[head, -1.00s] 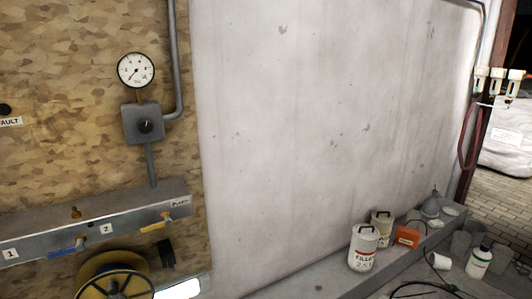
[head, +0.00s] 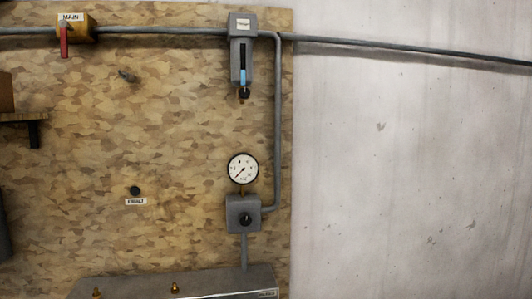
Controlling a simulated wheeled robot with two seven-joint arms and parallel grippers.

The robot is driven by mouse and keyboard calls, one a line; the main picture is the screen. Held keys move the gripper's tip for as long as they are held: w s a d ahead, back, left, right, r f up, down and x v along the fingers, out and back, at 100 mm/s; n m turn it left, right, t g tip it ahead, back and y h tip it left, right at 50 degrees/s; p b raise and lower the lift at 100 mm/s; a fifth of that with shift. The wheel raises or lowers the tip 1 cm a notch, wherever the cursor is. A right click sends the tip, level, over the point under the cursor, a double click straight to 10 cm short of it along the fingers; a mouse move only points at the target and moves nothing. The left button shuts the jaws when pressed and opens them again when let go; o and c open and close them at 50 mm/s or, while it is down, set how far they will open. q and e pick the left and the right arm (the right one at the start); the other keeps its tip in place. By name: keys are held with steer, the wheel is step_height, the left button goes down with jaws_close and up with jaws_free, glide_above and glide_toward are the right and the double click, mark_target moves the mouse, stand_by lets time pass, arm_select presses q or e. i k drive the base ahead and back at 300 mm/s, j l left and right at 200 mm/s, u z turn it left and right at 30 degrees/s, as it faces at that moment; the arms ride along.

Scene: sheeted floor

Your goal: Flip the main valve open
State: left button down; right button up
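Neither of my grippers shows in the head view.
A pressure gauge (head: 243,168) sits above a grey box with a black knob (head: 245,218). A grey filter unit (head: 243,55) hangs from the pipe. A manifold (head: 190,284) runs along the bottom, and a shelf (head: 22,117) juts in at left.

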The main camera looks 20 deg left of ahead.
mark_target(64, 25)
steer(key=u, duration=1.75)
